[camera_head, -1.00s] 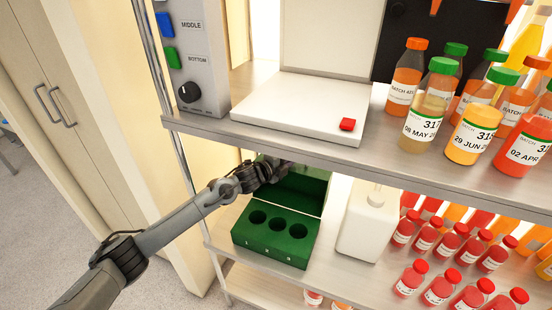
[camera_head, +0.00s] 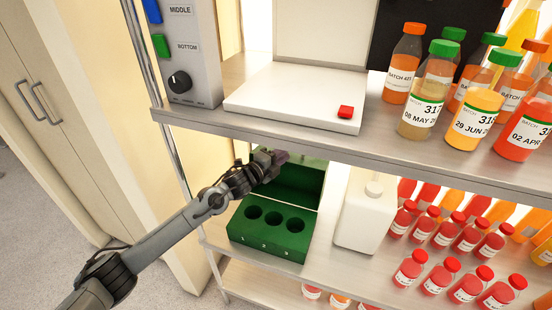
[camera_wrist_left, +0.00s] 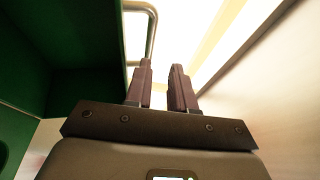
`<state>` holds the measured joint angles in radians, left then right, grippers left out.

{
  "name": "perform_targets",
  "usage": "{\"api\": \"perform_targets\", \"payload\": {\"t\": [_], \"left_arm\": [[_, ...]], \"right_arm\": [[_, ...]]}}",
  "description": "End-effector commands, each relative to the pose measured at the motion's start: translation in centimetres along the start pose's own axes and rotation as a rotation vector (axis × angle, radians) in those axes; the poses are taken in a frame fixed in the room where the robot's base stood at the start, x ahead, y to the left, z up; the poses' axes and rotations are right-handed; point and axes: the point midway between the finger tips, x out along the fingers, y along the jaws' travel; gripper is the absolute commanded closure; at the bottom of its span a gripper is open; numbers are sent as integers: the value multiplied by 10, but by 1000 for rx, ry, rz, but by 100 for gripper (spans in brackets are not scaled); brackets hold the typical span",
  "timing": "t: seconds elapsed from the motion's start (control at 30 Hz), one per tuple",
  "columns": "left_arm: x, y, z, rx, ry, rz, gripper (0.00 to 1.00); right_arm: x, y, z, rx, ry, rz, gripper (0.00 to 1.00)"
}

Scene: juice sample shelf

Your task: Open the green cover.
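The green box (camera_head: 268,247) stands on the lower shelf, with three round holes numbered 1, 2 and 3 in its top. Its green cover (camera_head: 301,182) is raised at the back, with its inner side and the holes exposed. My left gripper (camera_head: 277,158) is at the cover's upper left, under the upper shelf. In the left wrist view its two fingers (camera_wrist_left: 161,88) are apart with nothing between them. A metal handle (camera_wrist_left: 151,38) on the green cover (camera_wrist_left: 85,45) is just beyond the left finger; I cannot tell if they touch. My right gripper is out of view.
The upper shelf edge (camera_head: 330,150) runs close above my left gripper. A white jug (camera_head: 365,216) stands right of the box, with several small red bottles (camera_head: 448,232) beyond. A control panel (camera_head: 188,60) is at the upper left.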

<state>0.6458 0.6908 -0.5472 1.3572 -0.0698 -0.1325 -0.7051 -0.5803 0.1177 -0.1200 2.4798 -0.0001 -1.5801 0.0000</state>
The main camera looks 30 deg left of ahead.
Motion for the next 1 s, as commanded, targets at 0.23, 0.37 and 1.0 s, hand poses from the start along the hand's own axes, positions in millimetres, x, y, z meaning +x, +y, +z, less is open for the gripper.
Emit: {"api": "perform_targets", "payload": {"t": [0.23,0.37,1.0], "left_arm": [[-25,-1,0,2,1,2,76],[-46,-1,0,1,0,4,76],[-107,0,0,-1,0,1,76]], "right_arm": [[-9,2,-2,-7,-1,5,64],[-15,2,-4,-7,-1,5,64],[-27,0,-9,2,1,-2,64]]}}
